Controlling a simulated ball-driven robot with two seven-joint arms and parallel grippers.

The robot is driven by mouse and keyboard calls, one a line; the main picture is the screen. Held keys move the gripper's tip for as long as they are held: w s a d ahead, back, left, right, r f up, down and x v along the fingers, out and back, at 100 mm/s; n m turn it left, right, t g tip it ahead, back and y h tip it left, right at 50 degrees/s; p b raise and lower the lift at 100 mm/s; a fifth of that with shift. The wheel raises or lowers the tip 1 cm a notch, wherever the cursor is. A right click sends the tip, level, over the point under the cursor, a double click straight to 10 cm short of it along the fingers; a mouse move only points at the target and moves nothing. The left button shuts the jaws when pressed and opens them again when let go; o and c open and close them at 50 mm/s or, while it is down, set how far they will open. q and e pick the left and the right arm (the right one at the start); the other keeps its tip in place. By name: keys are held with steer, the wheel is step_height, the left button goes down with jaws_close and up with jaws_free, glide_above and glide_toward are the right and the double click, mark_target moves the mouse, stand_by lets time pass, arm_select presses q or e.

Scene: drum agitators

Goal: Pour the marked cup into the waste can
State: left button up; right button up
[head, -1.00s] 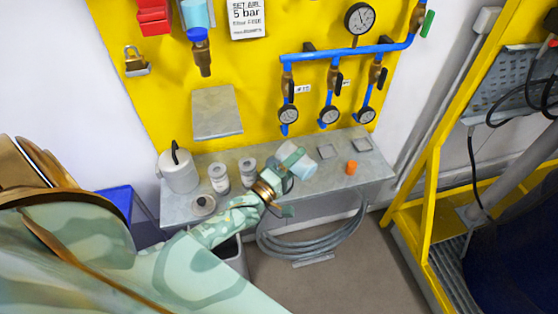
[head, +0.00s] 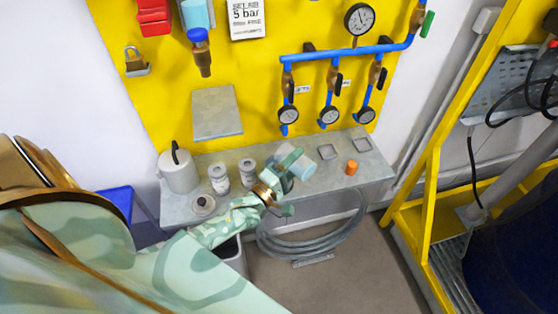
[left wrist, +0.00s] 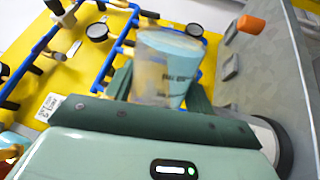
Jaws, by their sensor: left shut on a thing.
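My left gripper (head: 287,171) is shut on the marked cup (head: 299,163) and holds it above the grey shelf. The cup is see-through and pale blue. In the left wrist view, the cup (left wrist: 168,62) sits between the green fingers, with dark print on its side and a blue part at right; I cannot tell its tilt or fill level for sure. A grey open-topped can (head: 236,261), likely the waste can, stands on the floor below the shelf's front edge, partly hidden by my left arm. My right gripper is not in view.
The grey shelf (head: 325,188) carries a white jug (head: 178,172), two small labelled jars (head: 219,179), a low round item (head: 203,204) and an orange cap (head: 351,168). Blue pipes with gauges are on the yellow panel behind. A coiled hose (head: 312,249) hangs below the shelf.

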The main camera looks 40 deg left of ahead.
arm_select(q)
steer(key=shift+a+f+n, duration=0.1)
steer(key=shift+f+n, duration=0.05)
steer(key=shift+n, duration=0.35)
